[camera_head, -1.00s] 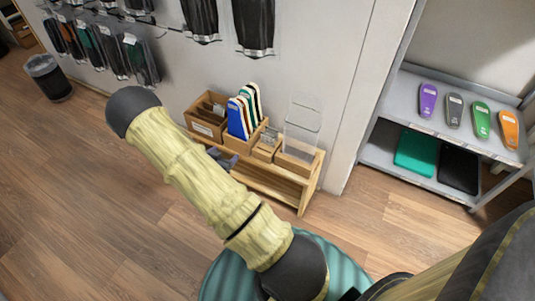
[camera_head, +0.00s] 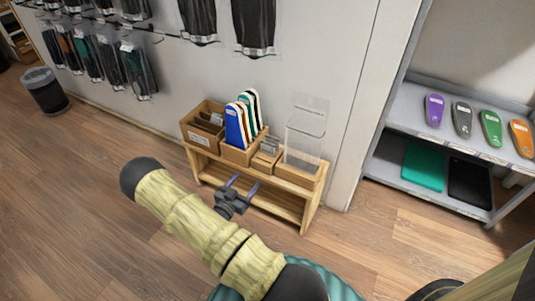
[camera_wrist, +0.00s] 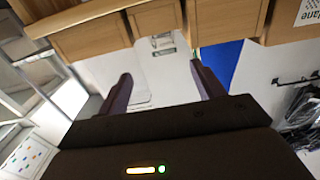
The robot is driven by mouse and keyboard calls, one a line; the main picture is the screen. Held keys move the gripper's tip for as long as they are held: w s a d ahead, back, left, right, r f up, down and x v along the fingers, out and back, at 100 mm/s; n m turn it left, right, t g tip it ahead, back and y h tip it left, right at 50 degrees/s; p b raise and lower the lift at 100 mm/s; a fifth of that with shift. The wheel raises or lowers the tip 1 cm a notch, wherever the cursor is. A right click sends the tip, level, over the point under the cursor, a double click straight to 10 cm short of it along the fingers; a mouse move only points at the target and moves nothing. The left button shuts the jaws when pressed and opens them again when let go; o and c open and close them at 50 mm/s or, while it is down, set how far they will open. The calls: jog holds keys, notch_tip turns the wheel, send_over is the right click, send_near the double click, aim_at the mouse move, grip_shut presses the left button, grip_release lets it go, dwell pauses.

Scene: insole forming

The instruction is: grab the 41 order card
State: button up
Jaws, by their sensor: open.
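I cannot single out the 41 order card, as no number is readable. Small whitish cards (camera_head: 271,145) stand in a narrow wooden box (camera_head: 265,160) on the low shelf unit in the head view. In the wrist view, which looks upside down, a pale card edge (camera_wrist: 163,41) shows at a small box near the top. My gripper (camera_head: 243,184) is open and empty, in front of the shelf unit and below the card box. Its two purple-grey fingers (camera_wrist: 161,78) are spread apart in the wrist view, with nothing between them touching either one.
Beside the cards are a box of coloured insole shapes (camera_head: 236,153), a brown box (camera_head: 203,127) and a clear upright holder (camera_head: 304,135). The wooden shelf unit (camera_head: 309,212) stands against the wall. A grey rack (camera_head: 395,178) is at right. The floor at left is open.

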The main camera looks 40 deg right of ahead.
jog(key=b, duration=0.3)
send_near(268, 150)
jog(key=d, duration=0.2)
jog(key=shift+w+d+f, duration=0.2)
jog(key=shift+w+d, duration=0.1)
jog(key=shift+d, duration=0.05)
jog(key=shift+w+d+f+b, duration=0.1)
jog(key=shift+w+d+b, duration=0.1)
jog(key=shift+b, duration=0.3)
jog(key=b+x, duration=0.2)
jog(key=x, duration=0.2)
jog(key=shift+w+d, duration=0.2)
jog(key=shift+w, duration=0.1)
jog(key=shift+c, duration=0.2)
jog(key=c, duration=0.7)
